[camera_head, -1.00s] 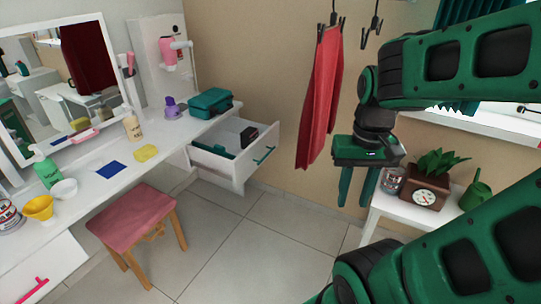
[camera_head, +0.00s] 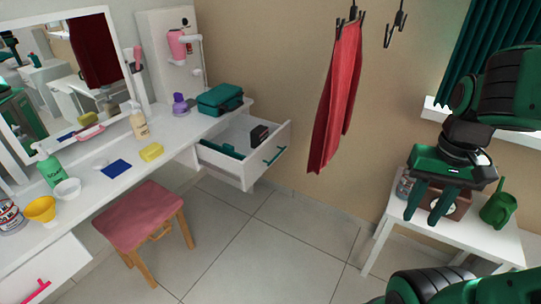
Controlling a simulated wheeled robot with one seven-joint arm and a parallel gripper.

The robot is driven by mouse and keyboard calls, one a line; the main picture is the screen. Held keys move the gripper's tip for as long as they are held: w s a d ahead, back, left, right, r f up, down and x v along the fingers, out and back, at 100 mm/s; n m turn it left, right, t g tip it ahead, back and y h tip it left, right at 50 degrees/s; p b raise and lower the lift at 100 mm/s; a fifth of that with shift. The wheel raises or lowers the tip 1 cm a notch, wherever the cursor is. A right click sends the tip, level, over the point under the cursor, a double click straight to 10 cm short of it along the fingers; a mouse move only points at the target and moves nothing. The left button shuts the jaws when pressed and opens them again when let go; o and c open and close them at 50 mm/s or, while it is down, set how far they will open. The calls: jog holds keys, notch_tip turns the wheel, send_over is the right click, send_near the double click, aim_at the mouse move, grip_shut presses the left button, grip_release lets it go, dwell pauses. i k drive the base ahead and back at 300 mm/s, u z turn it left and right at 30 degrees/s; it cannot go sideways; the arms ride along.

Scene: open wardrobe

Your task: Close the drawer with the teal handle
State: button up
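The drawer (camera_head: 232,170) with the teal handle (camera_head: 274,156) is pulled out at the right end of the white vanity. A dark box (camera_head: 259,134) and a teal item (camera_head: 222,149) lie in it. My gripper (camera_head: 424,220) is at the right, pointing down in front of the small white side table. It is well apart from the drawer.
A pink stool (camera_head: 140,215) stands before the vanity (camera_head: 100,190). A red towel (camera_head: 336,98) hangs on the wall. The side table (camera_head: 383,230) holds a green watering can (camera_head: 497,208). The tiled floor (camera_head: 270,245) between is clear.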

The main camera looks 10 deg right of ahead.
aim_at(235, 133)
jog(key=z, duration=0.05)
jog(key=i, duration=1)
jog(key=z, duration=0.9)
jog(key=k, duration=1.35)
jog(key=u, duration=0.7)
jog(key=i, duration=0.85)
